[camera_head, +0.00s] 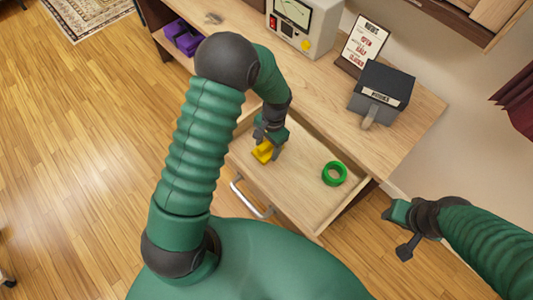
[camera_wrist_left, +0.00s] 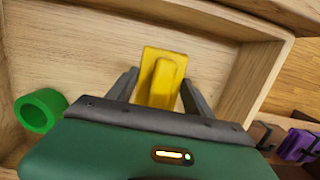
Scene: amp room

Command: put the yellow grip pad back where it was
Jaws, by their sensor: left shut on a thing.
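The yellow grip pad (camera_head: 263,152) is in the open drawer (camera_head: 295,190), near the drawer's left side in the head view. My left gripper (camera_head: 268,144) reaches down into the drawer with its fingers on either side of the pad, shut on it. In the left wrist view the pad (camera_wrist_left: 162,82) shows as a flat yellow plate with a raised bar between the two dark fingers. I cannot tell whether the pad touches the drawer floor.
A green ring (camera_head: 334,173) lies in the drawer at the right. The drawer's front carries a metal handle (camera_head: 250,202).

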